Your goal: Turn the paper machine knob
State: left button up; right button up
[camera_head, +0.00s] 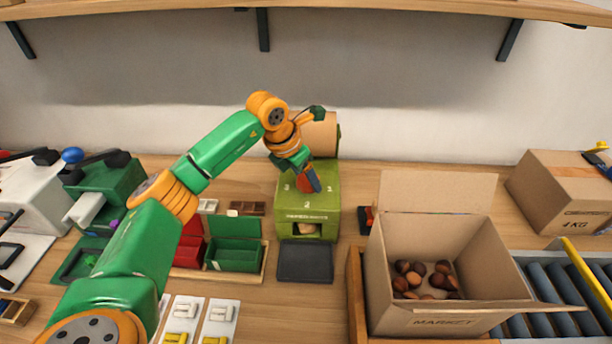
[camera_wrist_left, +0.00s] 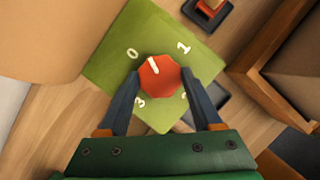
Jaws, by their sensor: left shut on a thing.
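The paper machine (camera_head: 302,221) is a green box at the middle of the table, with a brown paper roll (camera_head: 319,134) behind it. Its red knob (camera_head: 306,183) is on the top face, partly hidden by my left gripper (camera_head: 310,182). In the left wrist view the knob (camera_wrist_left: 160,77) has a white pointer mark, directed up and slightly left, between the numerals 0 and 1 on the green top (camera_wrist_left: 112,72). The left gripper's two dark fingers (camera_wrist_left: 159,84) are on either side of the knob and shut on it. My right gripper is out of view.
An open cardboard box (camera_head: 440,246) with several chestnuts (camera_head: 425,279) stands right of the machine. Red and green bins (camera_head: 234,252) are at its left, and a dark pad (camera_head: 305,262) lies in front. A closed carton (camera_head: 563,188) and roller conveyor (camera_head: 560,290) are farther right.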

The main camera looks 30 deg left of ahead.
pick_arm(q)
jog(key=m, duration=0.2)
jog(key=m+h+p, duration=0.1)
jog(key=m, duration=0.1)
jog(key=shift+w+a+r+g+h, duration=0.1)
jog(key=shift+r+g+h, duration=0.05)
jog(key=shift+g+h, duration=0.2)
jog(key=shift+w+m+g+h, duration=0.1)
jog(key=shift+m+g+h, duration=0.4)
jog(key=shift+m, duration=1.6)
jog(key=shift+g, duration=0.25)
jog(key=shift+f, duration=0.2)
jog(key=o, duration=1.4)
jog(key=shift+c, duration=0.2)
